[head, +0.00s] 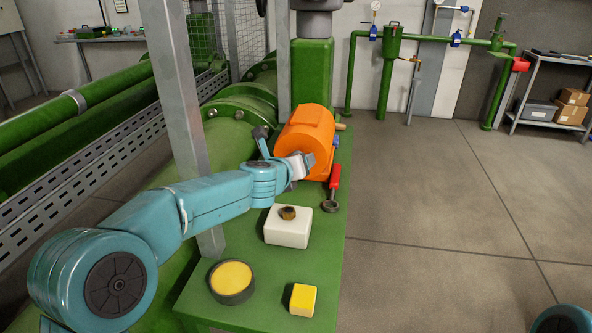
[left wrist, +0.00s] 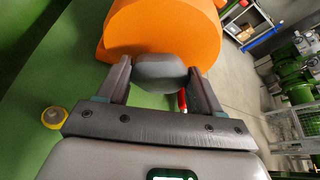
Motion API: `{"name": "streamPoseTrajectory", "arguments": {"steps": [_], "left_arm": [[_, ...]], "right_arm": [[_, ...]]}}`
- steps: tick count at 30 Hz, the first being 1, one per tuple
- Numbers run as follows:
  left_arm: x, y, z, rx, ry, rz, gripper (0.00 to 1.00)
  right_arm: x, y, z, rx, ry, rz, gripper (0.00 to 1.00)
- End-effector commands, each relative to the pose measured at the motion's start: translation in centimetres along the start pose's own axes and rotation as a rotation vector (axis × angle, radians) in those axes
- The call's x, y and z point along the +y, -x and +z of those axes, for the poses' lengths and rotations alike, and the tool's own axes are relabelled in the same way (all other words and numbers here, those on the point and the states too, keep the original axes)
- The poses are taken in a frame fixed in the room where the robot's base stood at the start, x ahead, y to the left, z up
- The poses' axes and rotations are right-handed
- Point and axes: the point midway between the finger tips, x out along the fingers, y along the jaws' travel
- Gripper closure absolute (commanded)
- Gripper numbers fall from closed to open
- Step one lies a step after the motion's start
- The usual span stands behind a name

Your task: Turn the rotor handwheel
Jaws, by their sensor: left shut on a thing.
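The orange rotor housing (head: 308,125) lies on the green bench, behind my left gripper in the head view. In the left wrist view the housing (left wrist: 165,25) fills the top. A grey rounded piece, seemingly the handwheel (left wrist: 160,70), sits in front of it between the two dark fingers. My left gripper (head: 308,160) is shut on this piece, with a finger on each side. In the head view the gripper and wrist hide most of the grey piece. My right gripper is in neither view.
The green bench (head: 265,280) holds a red-handled wrench (head: 334,180), a white block (head: 287,232) with a brown nut (head: 289,212), a round yellow-topped tin (head: 231,276) and a yellow cube (head: 303,299). A grey post (head: 172,70) stands behind my left arm. The floor at right is clear.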

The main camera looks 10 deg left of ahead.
Motion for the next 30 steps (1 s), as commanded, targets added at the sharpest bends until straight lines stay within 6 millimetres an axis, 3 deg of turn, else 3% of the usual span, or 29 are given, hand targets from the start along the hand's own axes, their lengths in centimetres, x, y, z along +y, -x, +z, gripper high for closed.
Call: {"name": "streamPoseTrajectory", "arguments": {"steps": [18,19,21,30], "left_arm": [[0.06,-0.02,-0.15,0.003,0.043,-0.017,0.65],[0.06,-0.02,-0.15,0.003,0.043,-0.017,0.25],[0.06,-0.02,-0.14,0.003,0.043,-0.017,0.09],[0.06,0.18,-0.04,0.001,0.042,-0.017,0.09]], "right_arm": [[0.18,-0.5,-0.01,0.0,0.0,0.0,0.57],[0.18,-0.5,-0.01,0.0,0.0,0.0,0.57],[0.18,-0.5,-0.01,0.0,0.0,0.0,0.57],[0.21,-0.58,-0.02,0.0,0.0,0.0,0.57]]}}
